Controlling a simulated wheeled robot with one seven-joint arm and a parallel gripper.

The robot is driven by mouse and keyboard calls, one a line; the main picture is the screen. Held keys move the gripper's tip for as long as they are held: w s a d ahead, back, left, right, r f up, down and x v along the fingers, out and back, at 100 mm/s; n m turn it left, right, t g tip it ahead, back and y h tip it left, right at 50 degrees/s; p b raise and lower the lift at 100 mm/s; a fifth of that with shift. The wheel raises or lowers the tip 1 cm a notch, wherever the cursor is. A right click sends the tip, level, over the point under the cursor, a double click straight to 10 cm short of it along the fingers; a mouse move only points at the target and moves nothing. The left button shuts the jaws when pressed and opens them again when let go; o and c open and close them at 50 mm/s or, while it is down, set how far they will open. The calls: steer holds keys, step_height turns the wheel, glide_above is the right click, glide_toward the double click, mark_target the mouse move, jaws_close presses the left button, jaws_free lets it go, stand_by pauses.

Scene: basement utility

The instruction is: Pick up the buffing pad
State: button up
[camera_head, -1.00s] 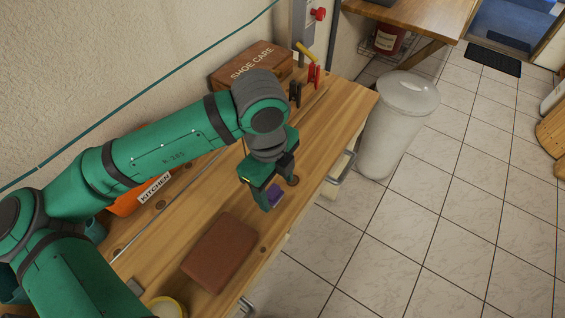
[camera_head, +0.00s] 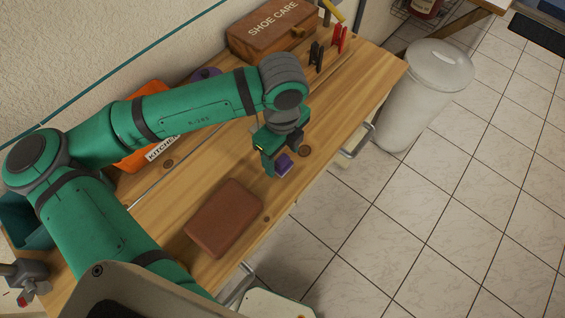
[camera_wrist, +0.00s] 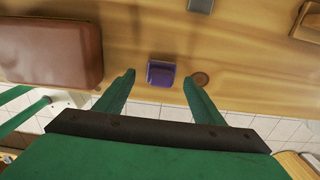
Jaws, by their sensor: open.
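The buffing pad appears to be the small purple block with a paler lower edge (camera_head: 285,166). It lies on the wooden workbench (camera_head: 330,107) near the front edge, and it also shows in the wrist view (camera_wrist: 161,73). My gripper (camera_head: 279,161) is open and empty, pointing down at the pad. In the wrist view my gripper's fingers (camera_wrist: 159,79) stand apart, one on each side of the pad, with gaps between. I cannot tell how far the fingertips are above the bench. A finger partly hides the pad in the head view.
A brown block (camera_head: 224,218) lies nearby on the bench. The shoe care box (camera_head: 272,30), black clamp (camera_head: 316,57) and red clamp (camera_head: 339,40) stand farther back. An orange kitchen container (camera_head: 139,158) is behind my arm. A white bin (camera_head: 425,90) stands on the floor.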

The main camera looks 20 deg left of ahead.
mark_target(283, 159)
steer(key=shift+w+f, duration=0.1)
steer(key=shift+f, duration=1.6)
steer(key=c, duration=1.1)
steer(key=shift+c, duration=0.2)
steer(key=shift+r, duration=0.1)
